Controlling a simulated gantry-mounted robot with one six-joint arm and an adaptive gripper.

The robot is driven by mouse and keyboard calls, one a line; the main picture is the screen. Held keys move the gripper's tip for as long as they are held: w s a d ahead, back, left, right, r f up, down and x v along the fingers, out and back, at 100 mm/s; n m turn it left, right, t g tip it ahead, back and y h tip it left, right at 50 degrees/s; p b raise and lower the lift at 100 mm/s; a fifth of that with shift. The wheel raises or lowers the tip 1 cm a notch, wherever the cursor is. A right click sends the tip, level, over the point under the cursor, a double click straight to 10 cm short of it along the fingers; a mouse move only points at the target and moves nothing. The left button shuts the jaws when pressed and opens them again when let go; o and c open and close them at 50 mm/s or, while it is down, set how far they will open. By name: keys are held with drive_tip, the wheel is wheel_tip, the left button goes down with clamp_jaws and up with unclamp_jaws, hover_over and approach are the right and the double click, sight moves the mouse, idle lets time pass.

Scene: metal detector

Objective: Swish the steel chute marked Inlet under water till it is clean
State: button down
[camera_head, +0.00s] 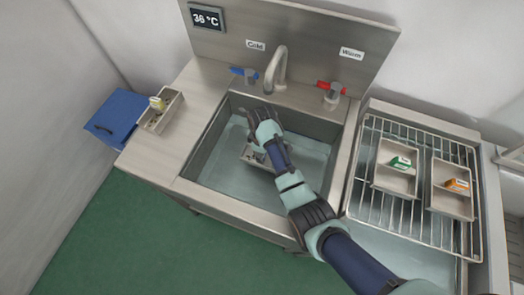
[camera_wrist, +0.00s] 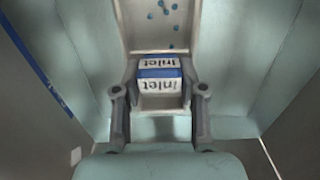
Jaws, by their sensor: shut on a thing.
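The steel chute marked Inlet shows in the wrist view (camera_wrist: 146,38), with its blue-and-white label block (camera_wrist: 160,87) between my fingers. Several blue specks (camera_wrist: 161,4) lie on its inner face. My gripper (camera_wrist: 159,72) is shut on the block. In the head view, the chute (camera_head: 249,155) is low in the water-filled sink (camera_head: 210,150), partly hidden by my gripper (camera_head: 265,128) and arm. Whether it is fully under the water is hard to tell.
A faucet (camera_head: 277,68) stands behind the sink, between a blue Cold tap (camera_head: 248,75) and a red Warm tap (camera_head: 332,94). Trays with green (camera_head: 397,183) and orange (camera_head: 452,203) blocks sit on the right rack.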

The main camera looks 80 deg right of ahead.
sight(254, 158)
drive_tip(key=shift+f+b, duration=1.95)
drive_tip(key=shift+f, duration=1.7)
drive_tip(key=shift+w+d+b, duration=0.15)
drive_tip(key=shift+w+b, duration=0.25)
drive_tip(key=shift+w, duration=0.5)
drive_tip(key=shift+w+d+b, duration=0.1)
drive_tip(key=shift+w+b, duration=0.25)
drive_tip(key=shift+w, duration=0.5)
wheel_tip(254, 158, up, 13)
drive_tip(key=p, duration=1.3)
drive_tip(key=shift+p, duration=0.4)
